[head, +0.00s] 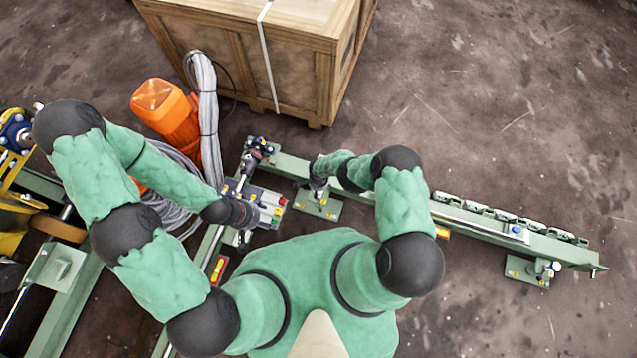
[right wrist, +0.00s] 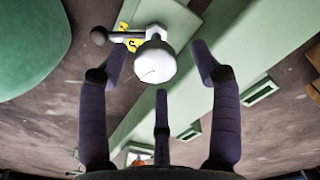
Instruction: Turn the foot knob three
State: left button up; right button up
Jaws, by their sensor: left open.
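A foot knob (right wrist: 155,62) with a rounded pale grey head and a side lever ending in a dark ball shows in the right wrist view. It stands by a green foot plate with yellow markings, which also shows in the head view (head: 318,207). My right gripper (right wrist: 157,72) is open, its purple fingers spread around the knob's near side with visible gaps. Contact cannot be told. In the head view my right gripper (head: 318,178) is above that plate, partly hidden by my arm. My left gripper (head: 244,228) is open beside the green control box (head: 264,209).
A long green rail (head: 470,222) runs to the right, ending near another foot plate (head: 528,272) with a knob. A wooden crate (head: 235,50) stands behind. The right floor is clear.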

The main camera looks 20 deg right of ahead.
jog(key=shift+r, duration=0.1)
notch_tip(320, 180, up, 12)
dwell(1.1)
jog(key=shift+s+a, duration=0.1)
dwell(0.5)
jog(key=s+a+r+n+y+p, duration=0.1)
jog(key=s+a+r+n+y, duration=0.15)
jog(key=r, duration=0.25)
jog(key=s+a+r+n+y+p, duration=0.1)
jog(key=s+a+r+n, duration=0.15)
jog(key=r, duration=0.35)
jog(key=s+d+r+n+p, duration=0.1)
jog(key=s+r+n, duration=0.3)
jog(key=s+r, duration=0.7)
notch_tip(320, 180, up, 4)
jog(key=shift+s+d+r+n+p, duration=0.1)
jog(key=shift+s+d+n+p, duration=0.25)
jog(key=shift+p, duration=0.3)
